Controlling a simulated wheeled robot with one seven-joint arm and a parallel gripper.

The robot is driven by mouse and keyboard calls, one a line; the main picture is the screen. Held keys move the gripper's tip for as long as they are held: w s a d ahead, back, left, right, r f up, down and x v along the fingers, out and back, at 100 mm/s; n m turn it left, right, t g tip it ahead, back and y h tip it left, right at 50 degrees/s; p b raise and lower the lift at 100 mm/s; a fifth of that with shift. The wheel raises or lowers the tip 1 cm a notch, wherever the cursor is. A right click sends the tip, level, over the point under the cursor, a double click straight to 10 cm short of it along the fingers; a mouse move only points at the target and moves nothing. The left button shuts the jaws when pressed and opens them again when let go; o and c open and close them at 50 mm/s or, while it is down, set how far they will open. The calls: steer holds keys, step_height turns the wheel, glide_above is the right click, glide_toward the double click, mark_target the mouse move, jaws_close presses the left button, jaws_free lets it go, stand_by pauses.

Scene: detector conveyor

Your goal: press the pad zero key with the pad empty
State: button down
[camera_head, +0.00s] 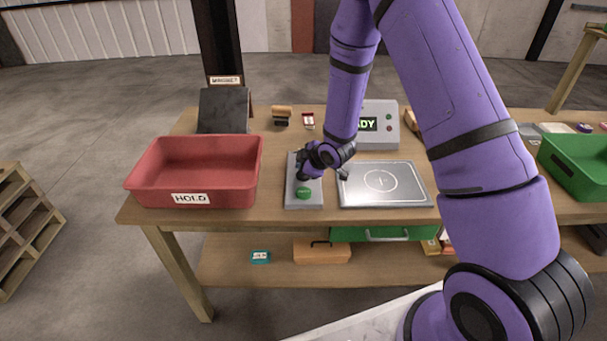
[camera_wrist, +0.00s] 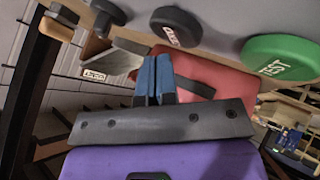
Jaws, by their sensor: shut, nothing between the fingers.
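The key panel (camera_head: 291,197) is a grey plate on the bench with a green key (camera_head: 304,192) at its near end. In the wrist view the green key reads TEST (camera_wrist: 284,58). A dark round key (camera_wrist: 176,26) with red-and-white lettering, too blurred to read surely, sits beside it. The square metal pad (camera_head: 405,175) right of the panel is empty.
A red HOLD bin (camera_head: 192,199) stands left of the panel. A grey display box (camera_head: 385,142), partly hidden by my arm and showing "DY", stands behind the pad. A green bin (camera_head: 575,178) is at the right. A dark slanted stand (camera_head: 223,110) is behind the red bin.

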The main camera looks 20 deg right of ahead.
steer(key=shift+r, duration=0.25)
steer(key=shift+r, duration=2.4)
